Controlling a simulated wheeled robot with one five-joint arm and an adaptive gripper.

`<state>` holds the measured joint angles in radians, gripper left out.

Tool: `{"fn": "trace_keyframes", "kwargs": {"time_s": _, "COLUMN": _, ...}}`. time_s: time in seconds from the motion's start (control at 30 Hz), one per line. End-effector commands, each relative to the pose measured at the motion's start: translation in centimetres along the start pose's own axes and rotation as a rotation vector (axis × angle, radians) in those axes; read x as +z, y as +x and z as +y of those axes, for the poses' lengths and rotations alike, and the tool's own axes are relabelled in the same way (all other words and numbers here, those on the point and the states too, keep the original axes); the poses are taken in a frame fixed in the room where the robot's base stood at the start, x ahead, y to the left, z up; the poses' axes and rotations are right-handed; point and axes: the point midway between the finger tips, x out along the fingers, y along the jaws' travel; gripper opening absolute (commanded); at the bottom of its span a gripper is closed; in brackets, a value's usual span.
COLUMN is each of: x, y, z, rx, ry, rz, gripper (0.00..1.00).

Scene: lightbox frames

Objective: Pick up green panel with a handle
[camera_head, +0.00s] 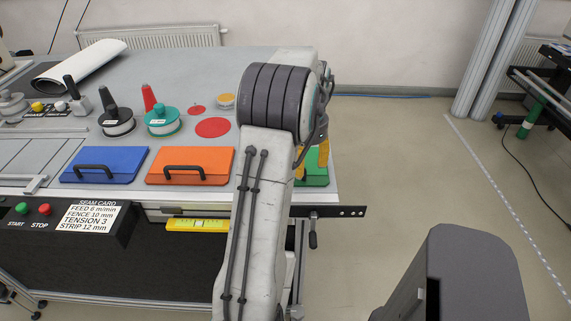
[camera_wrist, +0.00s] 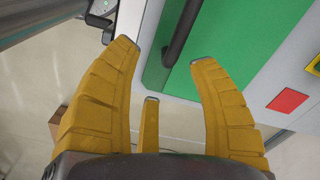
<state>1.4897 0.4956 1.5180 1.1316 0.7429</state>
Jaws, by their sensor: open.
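The green panel (camera_head: 317,172) lies at the right end of the grey table, mostly hidden behind my arm in the head view. In the wrist view the green panel (camera_wrist: 240,40) fills the upper middle, and its dark bar handle (camera_wrist: 182,32) runs up from near the fingertips. My gripper (camera_wrist: 163,50) has yellow fingers spread wide, with nothing between them. The lower end of the handle appears between the two front fingertips, and I cannot tell how far it is from them. In the head view only a little of the yellow fingers shows beside my arm.
An orange panel (camera_head: 190,171) and a blue panel (camera_head: 104,170), both with black handles, lie left of the green one. Spools (camera_head: 162,126) stand behind them. A bracket with a crank (camera_head: 313,235) juts from the table's right edge. The floor to the right is mostly clear.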

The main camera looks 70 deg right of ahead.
Motion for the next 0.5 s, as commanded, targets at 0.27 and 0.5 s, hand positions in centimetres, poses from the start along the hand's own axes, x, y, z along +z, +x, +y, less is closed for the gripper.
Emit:
{"fn": "trace_keyframes", "kwargs": {"time_s": 0.27, "x": 0.1, "y": 1.8, "z": -0.3, "rx": 0.004, "ry": -0.001, "rz": -0.004, "gripper": 0.54}}
{"fn": "trace_keyframes", "kwargs": {"time_s": 0.5, "x": 0.0, "y": 3.9, "z": -0.4, "rx": 0.003, "ry": -0.001, "rz": -0.003, "gripper": 0.54}}
